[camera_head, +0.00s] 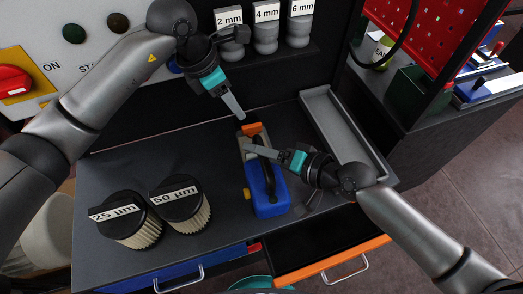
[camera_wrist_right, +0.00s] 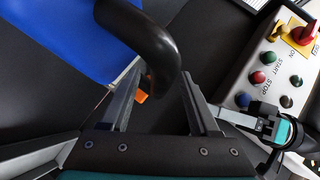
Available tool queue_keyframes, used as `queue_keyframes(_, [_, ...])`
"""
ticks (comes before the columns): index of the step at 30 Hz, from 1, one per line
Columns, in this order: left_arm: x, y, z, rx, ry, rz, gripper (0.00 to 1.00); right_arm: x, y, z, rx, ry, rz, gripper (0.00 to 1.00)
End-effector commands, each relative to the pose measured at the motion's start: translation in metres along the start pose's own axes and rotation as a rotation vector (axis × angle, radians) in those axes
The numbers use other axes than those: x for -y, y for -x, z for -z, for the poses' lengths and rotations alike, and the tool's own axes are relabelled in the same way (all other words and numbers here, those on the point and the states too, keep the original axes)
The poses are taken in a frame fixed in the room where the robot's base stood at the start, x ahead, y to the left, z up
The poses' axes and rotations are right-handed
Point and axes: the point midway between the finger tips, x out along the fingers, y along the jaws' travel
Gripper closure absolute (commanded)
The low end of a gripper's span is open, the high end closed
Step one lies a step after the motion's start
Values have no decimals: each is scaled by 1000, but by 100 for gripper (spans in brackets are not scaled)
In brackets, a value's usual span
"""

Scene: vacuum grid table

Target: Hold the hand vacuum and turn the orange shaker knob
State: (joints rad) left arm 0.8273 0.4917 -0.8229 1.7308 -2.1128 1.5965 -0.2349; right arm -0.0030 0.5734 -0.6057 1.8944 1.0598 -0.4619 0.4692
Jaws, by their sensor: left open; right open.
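The hand vacuum (camera_head: 266,196) stands on the dark table in the head view, with a blue body, a grey front and a black handle. It also shows in the right wrist view (camera_wrist_right: 70,35), with its black handle (camera_wrist_right: 150,38). An orange part, apparently the shaker knob (camera_head: 250,129), sits at its far end, partly visible in the wrist view (camera_wrist_right: 141,97). My right gripper (camera_head: 260,151) is open at the handle, whose curved end shows between its fingers; contact is unclear. My left gripper (camera_head: 238,112) is open, just above the orange part, apparently apart from it.
Two black-capped filters (camera_head: 130,228) (camera_head: 188,212) stand on the table at left. A grey tray (camera_head: 345,135) lies at right. Several labelled jars (camera_head: 265,35) line the back shelf. An orange-edged drawer (camera_head: 330,260) is open below the front edge.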

Motion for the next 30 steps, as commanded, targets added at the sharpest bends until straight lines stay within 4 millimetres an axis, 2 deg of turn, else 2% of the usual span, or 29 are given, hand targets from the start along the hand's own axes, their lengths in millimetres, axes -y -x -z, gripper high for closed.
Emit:
queue_keyframes(9, [0, 0, 0, 0, 0, 0, 50, 0, -2, 0, 1, 1, 0, 39])
queue_keyframes(25, [0, 0, 0, 0, 0, 0, 50, 0, -1, 0, 1, 0, -1, 99])
queue_keyframes(30, [0, 0, 0, 0, 0, 0, 50, 0, -1, 0, 1, 0, -1, 100])
